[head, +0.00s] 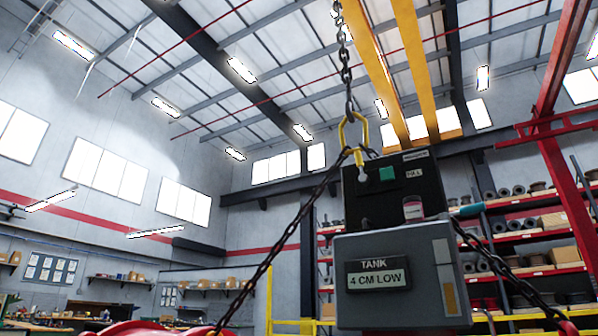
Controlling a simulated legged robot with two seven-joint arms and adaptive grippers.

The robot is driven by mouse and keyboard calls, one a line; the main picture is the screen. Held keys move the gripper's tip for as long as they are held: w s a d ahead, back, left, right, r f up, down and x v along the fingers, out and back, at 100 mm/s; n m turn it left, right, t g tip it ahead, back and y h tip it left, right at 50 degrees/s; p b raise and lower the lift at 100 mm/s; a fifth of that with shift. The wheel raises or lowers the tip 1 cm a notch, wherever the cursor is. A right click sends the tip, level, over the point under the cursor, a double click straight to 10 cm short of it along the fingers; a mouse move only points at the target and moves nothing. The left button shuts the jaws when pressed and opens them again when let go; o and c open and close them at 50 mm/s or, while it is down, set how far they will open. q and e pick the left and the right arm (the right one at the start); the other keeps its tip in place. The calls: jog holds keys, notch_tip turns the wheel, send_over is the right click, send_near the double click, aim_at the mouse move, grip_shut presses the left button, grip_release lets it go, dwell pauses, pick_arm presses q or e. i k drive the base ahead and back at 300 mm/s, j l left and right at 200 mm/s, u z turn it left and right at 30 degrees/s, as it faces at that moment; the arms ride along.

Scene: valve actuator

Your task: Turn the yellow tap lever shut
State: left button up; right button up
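I cannot make out a yellow tap lever in this view, which is tilted up toward the roof. A grey box (392,306) at lower right carries a display (379,276) reading "TANK 4 CM LOW". Neither of my grippers is in view.
A yellow hook or shackle (354,132) hangs on a chain in front of the panel, with two chains (265,266) spreading down to either side. Red parts (135,328) show at the bottom edge. Loaded shelves (528,228) stand behind at right.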

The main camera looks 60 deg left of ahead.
aim_at(364, 181)
jog(key=k+l+u, duration=0.1)
jog(key=u, duration=0.4)
jog(key=k+l+u, duration=0.1)
jog(key=u, duration=0.4)
jog(key=k+l+u, duration=0.1)
jog(key=u, duration=0.35)
jog(key=i+j+z, duration=0.2)
jog(key=j, duration=0.25)
